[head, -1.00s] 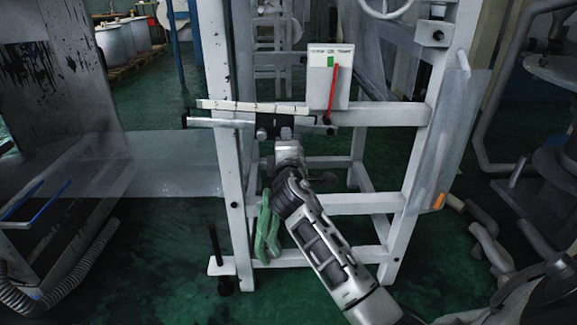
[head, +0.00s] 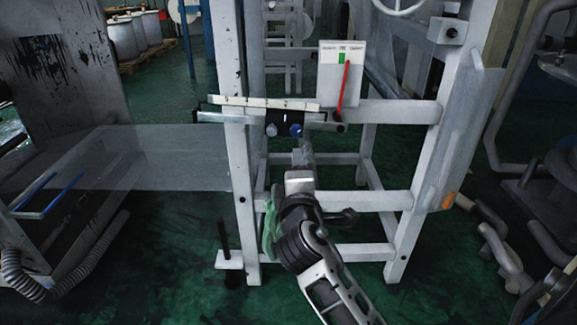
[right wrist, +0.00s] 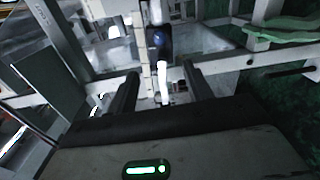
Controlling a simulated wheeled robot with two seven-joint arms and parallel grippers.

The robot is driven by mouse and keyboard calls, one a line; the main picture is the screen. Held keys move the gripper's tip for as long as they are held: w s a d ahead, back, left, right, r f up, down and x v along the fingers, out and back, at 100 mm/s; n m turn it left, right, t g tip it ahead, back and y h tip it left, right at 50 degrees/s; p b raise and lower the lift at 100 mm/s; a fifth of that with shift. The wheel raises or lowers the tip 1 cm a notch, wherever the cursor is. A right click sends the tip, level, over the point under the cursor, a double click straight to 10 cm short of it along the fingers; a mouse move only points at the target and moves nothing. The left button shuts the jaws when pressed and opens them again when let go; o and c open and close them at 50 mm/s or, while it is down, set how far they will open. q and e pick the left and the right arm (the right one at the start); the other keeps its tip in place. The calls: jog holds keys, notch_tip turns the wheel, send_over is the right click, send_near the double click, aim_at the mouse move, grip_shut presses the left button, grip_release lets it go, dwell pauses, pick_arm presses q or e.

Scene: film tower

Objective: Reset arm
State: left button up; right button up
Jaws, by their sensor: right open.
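My right arm reaches in from the bottom right of the head view. Its gripper (head: 303,158) is just below a black block on the white frame (head: 237,180). The block carries a grey knob (head: 271,129) and a blue knob (head: 296,130), both uncovered. In the right wrist view the two dark fingers of the gripper (right wrist: 160,86) stand apart. The blue knob (right wrist: 159,40) shows beyond the fingertips, with clear space before it. Nothing is visibly held. My left gripper is not in view.
A pale ruled strip (head: 262,102) runs above the knobs. A white panel (head: 328,82) with a green mark and red lever (head: 344,86) stands beside it. A grey machine with a hose (head: 20,278) is at left.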

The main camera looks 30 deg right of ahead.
pick_arm(q)
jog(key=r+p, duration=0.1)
jog(key=p, duration=0.3)
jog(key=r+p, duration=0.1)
jog(key=p, duration=0.1)
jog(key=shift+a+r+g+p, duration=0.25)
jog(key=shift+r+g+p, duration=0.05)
pick_arm(e)
jog(key=s+a+f+m+g+y, duration=0.2)
jog(key=s+a+f+m+y, duration=0.3)
jog(key=s+a+f+y, duration=0.1)
jog(key=s+a+f+m+g+y, duration=0.2)
jog(key=s+a+f+m+y, duration=0.3)
jog(key=s, duration=0.8)
jog(key=a+f+y, duration=0.1)
jog(key=a+f, duration=0.2)
jog(key=a, duration=0.2)
jog(key=shift+a+f+y, duration=0.2)
jog(key=shift+f+y, duration=0.1)
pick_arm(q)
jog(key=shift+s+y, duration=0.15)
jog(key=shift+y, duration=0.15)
